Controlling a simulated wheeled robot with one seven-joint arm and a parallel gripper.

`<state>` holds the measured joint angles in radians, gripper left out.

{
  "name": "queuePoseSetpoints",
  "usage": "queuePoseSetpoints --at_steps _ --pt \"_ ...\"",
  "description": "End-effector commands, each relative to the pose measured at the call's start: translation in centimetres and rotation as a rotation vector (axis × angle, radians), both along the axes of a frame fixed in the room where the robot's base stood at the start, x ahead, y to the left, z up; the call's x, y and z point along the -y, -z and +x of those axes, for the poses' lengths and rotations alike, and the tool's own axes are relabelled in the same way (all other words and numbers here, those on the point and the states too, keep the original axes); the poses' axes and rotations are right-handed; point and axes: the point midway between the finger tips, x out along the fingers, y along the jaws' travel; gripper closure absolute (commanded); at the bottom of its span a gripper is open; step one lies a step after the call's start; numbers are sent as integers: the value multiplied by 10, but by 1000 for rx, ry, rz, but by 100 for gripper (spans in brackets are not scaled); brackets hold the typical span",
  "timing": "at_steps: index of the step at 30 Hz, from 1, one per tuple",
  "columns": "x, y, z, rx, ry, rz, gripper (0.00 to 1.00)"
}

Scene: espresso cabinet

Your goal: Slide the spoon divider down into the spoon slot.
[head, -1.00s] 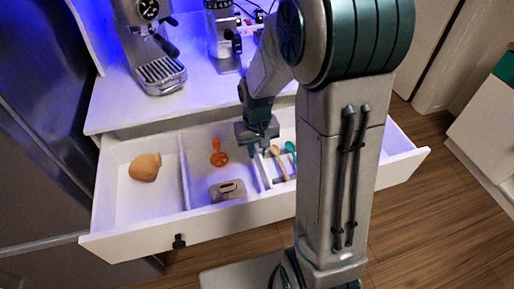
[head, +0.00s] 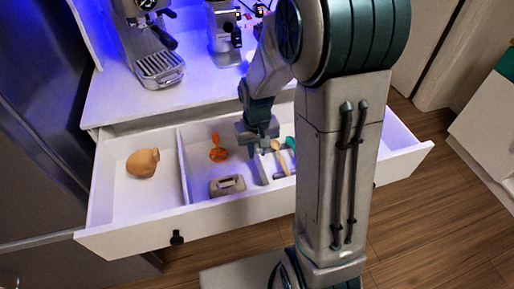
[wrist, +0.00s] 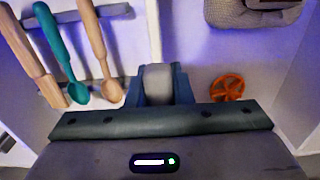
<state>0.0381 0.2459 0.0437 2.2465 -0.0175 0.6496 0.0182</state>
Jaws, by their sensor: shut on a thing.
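My gripper (head: 257,144) is over the open drawer, at the border between its middle and right sections. It also shows in the wrist view (wrist: 158,88), its fingers closed around the top edge of the pale spoon divider (wrist: 154,38). In the head view the white divider (head: 263,172) stands roughly upright below the fingers, left of the spoons. Wooden spoons and a teal spoon (wrist: 60,52) lie beside it, across a grey bar. The spoon slot and the divider's lower edge are hidden, so I cannot tell how deep it sits.
The drawer (head: 130,236) also holds a tan jug (head: 143,162) at left, an orange tool (head: 218,150) and a grey box (head: 227,186) in the middle section. A fixed partition (head: 184,165) separates these. The espresso machine (head: 155,55) and grinder (head: 222,30) stand on the counter behind.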

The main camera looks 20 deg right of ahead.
Motion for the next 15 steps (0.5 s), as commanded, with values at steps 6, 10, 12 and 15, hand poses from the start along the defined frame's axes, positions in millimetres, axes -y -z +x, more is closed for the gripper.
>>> queuePoseSetpoints --at_steps 6,10,12,15 --pt "0 7 0 0 0 0 100" --pt "0 10 0 0 0 0 100" --pt "0 8 0 0 0 0 61" --pt "0 8 0 0 0 0 55"
